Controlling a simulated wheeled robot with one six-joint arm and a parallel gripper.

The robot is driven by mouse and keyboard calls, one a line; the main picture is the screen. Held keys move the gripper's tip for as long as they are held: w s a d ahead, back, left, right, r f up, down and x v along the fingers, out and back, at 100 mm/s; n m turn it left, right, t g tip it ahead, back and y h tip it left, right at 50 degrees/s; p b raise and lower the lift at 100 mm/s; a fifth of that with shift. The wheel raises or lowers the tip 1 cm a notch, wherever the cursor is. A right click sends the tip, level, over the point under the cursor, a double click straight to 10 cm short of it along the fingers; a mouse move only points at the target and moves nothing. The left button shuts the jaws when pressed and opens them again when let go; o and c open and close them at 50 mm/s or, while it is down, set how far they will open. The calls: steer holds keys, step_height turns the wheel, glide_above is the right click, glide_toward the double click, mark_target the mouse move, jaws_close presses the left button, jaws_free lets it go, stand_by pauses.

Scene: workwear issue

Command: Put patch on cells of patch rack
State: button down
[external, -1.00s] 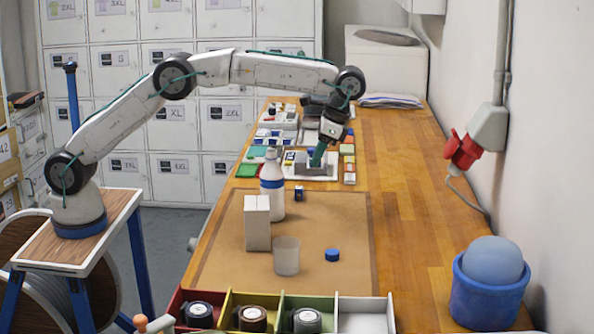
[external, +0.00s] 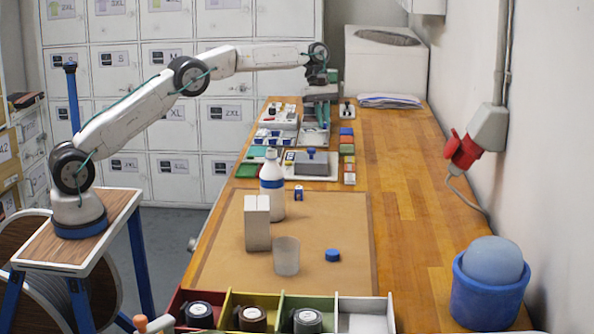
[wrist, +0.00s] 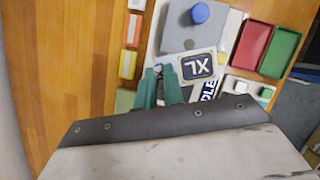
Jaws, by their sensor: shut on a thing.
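My gripper (external: 322,122) is behind the grey box in the external view, over the far part of the bench. In the wrist view its two green fingers (wrist: 161,87) are close together on a small dark thing, mostly hidden, which I take to be a patch. A dark blue and white patch marked XL (wrist: 198,66) lies right of the fingertips, by the grey box. A second patch with light letters (wrist: 209,90) shows partly beside the right finger. I cannot make out the cells of the patch rack.
The grey box (external: 311,163) with a blue knob (wrist: 200,13) stands on a white base. Red (wrist: 252,46) and green (wrist: 280,53) trays lie beside it. A bottle (external: 272,185), white carton (external: 257,223) and cup (external: 286,256) stand nearer.

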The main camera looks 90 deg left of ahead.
steer(key=s+a+n+t+y, duration=0.1)
steer(key=s+a+n+y, duration=0.1)
steer(key=s+a+n, duration=0.6)
steer(key=s+a+r+n+t+y, duration=0.15)
steer(key=a+n, duration=0.25)
steer(key=a, duration=0.8)
steer(key=s+a+n+y, duration=0.3)
steer(key=s+a+n, duration=0.2)
steer(key=a, duration=0.4)
steer(key=shift+n+h, duration=0.25)
steer(key=shift+n, duration=0.05)
steer(key=shift+s+a+f, duration=0.1)
steer(key=shift+s+f, duration=0.05)
steer(key=shift+f, duration=2.85)
steer(key=shift+s+a+f, duration=0.1)
steer(key=shift+s+f, duration=0.05)
steer(key=shift+f, duration=2.8)
steer(key=shift+f, duration=0.2)
steer(key=c, duration=1.4)
jaws_free()
steer(key=shift+c, duration=0.2)
steer(key=shift+r, duration=0.1)
steer(key=v, duration=0.7)
steer(key=shift+r, duration=0.35)
